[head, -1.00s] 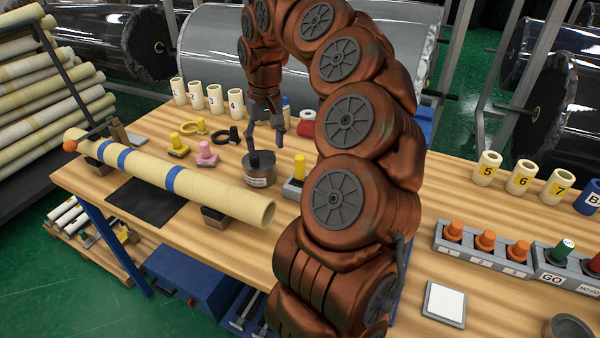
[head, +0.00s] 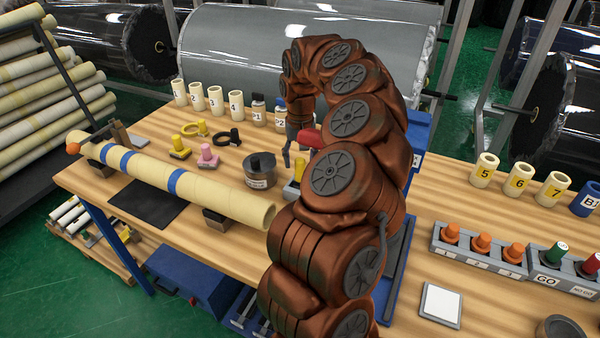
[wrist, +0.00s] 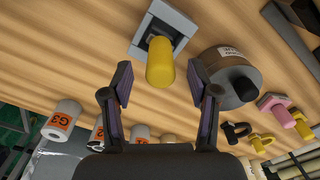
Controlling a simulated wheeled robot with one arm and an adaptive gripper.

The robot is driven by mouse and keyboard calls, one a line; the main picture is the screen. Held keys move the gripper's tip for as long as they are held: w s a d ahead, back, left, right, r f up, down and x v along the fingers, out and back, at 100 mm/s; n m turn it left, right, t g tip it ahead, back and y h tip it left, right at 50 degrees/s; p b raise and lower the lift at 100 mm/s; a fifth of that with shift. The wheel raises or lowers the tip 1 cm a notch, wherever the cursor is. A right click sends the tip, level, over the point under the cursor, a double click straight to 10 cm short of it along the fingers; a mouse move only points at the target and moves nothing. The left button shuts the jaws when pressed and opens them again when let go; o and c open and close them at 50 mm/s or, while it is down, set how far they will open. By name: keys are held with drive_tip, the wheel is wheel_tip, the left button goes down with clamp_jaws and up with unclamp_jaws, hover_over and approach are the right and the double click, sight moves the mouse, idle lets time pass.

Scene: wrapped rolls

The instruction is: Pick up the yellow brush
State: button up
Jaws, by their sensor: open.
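The yellow brush (head: 297,189) stands upright in a small grey square holder near the middle of the table, partly hidden by my arm in the head view. In the wrist view the yellow handle (wrist: 160,66) points toward the camera, between and just beyond my fingertips, with the grey holder (wrist: 178,22) behind it. My gripper (wrist: 160,82) is open and empty, a finger on each side of the handle's line, with no contact visible. In the head view my gripper (head: 294,152) is partly hidden behind my arm, just above the brush.
A grey round tin (head: 260,172) with a dark knob stands close left of the brush. Pink (head: 208,156) and yellow (head: 180,148) knobbed pieces lie further left. A long cream tube (head: 205,190) lies in front. A red roll (head: 308,138) is behind my gripper.

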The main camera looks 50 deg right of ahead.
sight(300, 176)
drive_tip(key=shift+f, duration=1.25)
drive_tip(key=shift+c, duration=0.3)
clamp_jaws()
